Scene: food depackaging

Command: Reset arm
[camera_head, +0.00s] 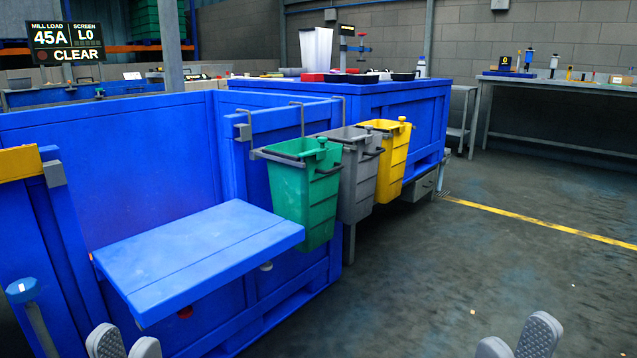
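My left gripper (125,345) shows at the bottom edge of the head view, left of centre. Its two grey fingertips are apart with nothing between them. It is in front of and below the blue shelf (200,250). My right gripper (515,346) shows at the bottom edge, right of centre, over the open floor. Its two grey padded fingertips are apart and empty. Both arms are otherwise below the frame. No object is in contact with either gripper's visible part.
Green (303,190), grey (357,180) and yellow (392,160) bins hang on the blue crate side right of the shelf. A blue bench (400,110) with items stands behind. A display (66,43) reads "CLEAR". The floor (480,260) at right is largely free.

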